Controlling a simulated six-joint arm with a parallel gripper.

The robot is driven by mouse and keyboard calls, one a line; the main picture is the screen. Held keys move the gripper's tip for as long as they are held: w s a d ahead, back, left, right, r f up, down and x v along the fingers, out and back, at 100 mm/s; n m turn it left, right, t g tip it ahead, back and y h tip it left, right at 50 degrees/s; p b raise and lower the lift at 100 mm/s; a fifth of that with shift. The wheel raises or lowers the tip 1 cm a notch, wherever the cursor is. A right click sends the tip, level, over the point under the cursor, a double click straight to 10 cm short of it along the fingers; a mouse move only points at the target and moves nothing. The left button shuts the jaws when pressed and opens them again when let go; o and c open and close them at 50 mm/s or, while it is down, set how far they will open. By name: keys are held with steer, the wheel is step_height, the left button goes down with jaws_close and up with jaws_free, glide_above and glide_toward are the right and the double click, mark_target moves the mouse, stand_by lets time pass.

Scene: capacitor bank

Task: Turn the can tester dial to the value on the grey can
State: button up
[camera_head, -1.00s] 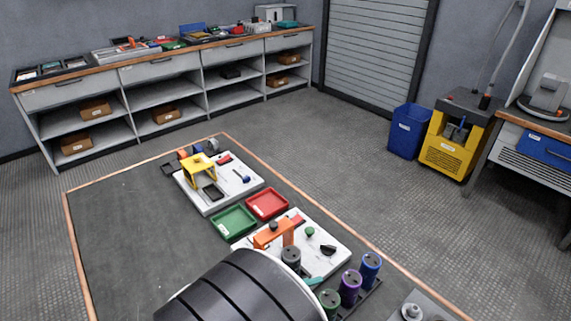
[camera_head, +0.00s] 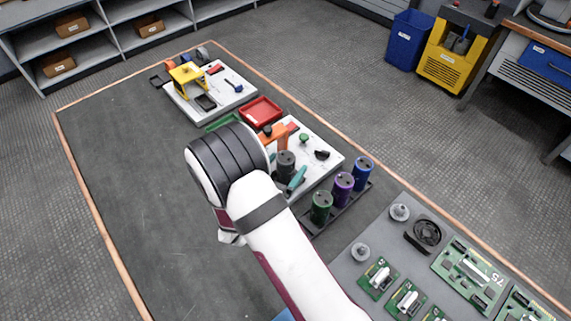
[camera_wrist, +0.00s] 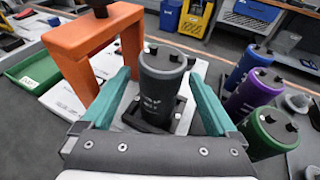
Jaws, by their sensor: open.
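The grey can (camera_wrist: 163,92) stands upright in a dark holder on the white can tester board (camera_head: 327,169), and also shows in the head view (camera_head: 285,160). It has two dark terminals on top; light print on its side is too small to read. My gripper (camera_wrist: 163,78) is open, its teal fingers either side of the can; I cannot tell whether they touch it. In the head view, one teal finger (camera_head: 297,178) shows beside the can. A black pointer knob (camera_head: 322,155), apparently the dial, sits on the board's right side; its scale is unreadable.
An orange arch (camera_wrist: 92,45) stands left of the can. Blue (camera_head: 362,170), purple (camera_head: 343,187) and green (camera_head: 321,207) cans stand in a dark rack to the right. A red tray (camera_head: 262,112) lies behind the board. The mat's left side is clear.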

steer(key=shift+w+d+f, duration=0.1)
steer(key=shift+w, duration=0.2)
steer(key=shift+c, duration=0.3)
jaws_close()
steer(key=shift+c, duration=1.3)
jaws_free()
